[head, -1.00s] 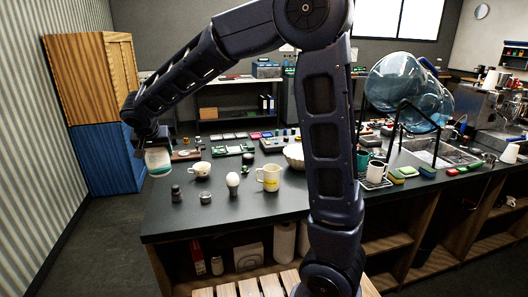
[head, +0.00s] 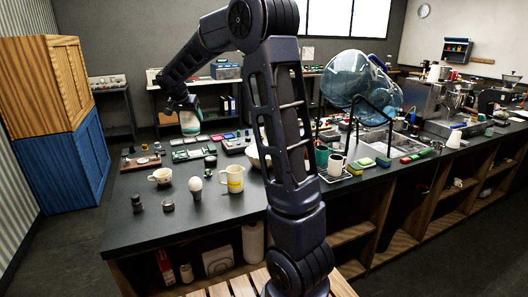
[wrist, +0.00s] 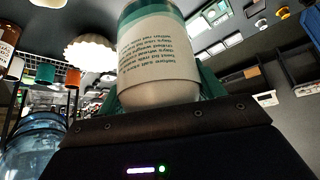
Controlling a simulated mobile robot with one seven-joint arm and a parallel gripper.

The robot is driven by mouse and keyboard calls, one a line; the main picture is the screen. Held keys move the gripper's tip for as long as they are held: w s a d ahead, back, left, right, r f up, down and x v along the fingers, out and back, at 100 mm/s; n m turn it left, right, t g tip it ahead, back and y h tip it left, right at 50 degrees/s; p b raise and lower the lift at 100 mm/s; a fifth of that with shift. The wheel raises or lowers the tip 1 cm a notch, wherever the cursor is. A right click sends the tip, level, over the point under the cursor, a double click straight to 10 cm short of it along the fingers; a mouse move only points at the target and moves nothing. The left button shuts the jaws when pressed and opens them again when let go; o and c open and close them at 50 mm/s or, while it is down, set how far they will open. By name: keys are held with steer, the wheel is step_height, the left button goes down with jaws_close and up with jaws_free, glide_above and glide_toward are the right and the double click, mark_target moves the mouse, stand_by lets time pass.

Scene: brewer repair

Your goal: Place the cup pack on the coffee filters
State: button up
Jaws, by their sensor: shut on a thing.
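The cup pack (head: 190,123) is a pale cylinder with a green end, held in my gripper (head: 183,106) above the far part of the dark counter. In the wrist view the cup pack (wrist: 158,62) shows a cream label with small upside-down print, between the green fingers of my gripper (wrist: 160,95), which is shut on it. The coffee filters (head: 253,157) look like a white fluted bowl shape on the counter, to the right of the held pack and partly hidden behind my arm. They show in the wrist view too (wrist: 90,52), apart from the pack.
A cream cup (head: 160,177), a yellow-marked mug (head: 235,179) and an egg-like item (head: 196,184) stand at the counter's near left. Green boards (head: 193,154) lie behind them. A large blue water bottle (head: 360,82) rests on a black stand at right.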

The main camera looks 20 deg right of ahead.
steer(key=w+d+r+m+g+h, duration=0.1)
steer(key=d+m, duration=0.1)
steer(key=d, duration=1)
steer(key=w+d+r+m+g+h, duration=0.1)
steer(key=d+m, duration=0.1)
steer(key=d, duration=1)
steer(key=w+d+r+m+g, duration=0.1)
steer(key=d+r+m, duration=0.1)
steer(key=d, duration=1)
step_height(320, 180, down, 20)
steer(key=shift+w+a+r, duration=0.1)
steer(key=shift+r, duration=0.05)
steer(key=o, duration=1.1)
